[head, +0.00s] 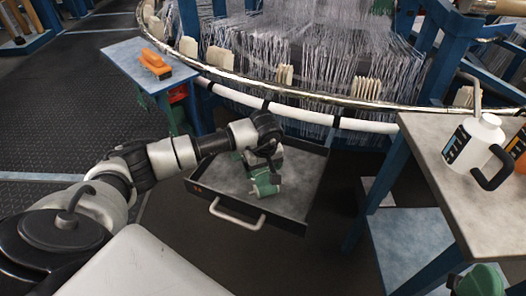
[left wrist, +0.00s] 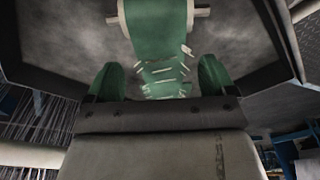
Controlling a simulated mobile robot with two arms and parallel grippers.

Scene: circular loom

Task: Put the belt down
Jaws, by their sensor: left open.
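The green belt (head: 265,187) lies in a grey open drawer (head: 215,178) in the head view. It also shows in the left wrist view (left wrist: 158,25), with white lacing stitches across it and a pale rod through its far end. My left gripper (head: 262,166) points down over the drawer at the belt. In the left wrist view its two green fingers (left wrist: 160,78) stand apart, one on each side of the laced part, with gaps between them and the belt. The gripper partly hides the belt in the head view.
The drawer has a pale front handle (head: 235,215). Behind it curves the loom's metal ring (head: 285,97) with dense threads. A small blue table (head: 125,60) bears an orange tool (head: 155,64). At right, a worktable (head: 440,150) bears a white jug (head: 475,143).

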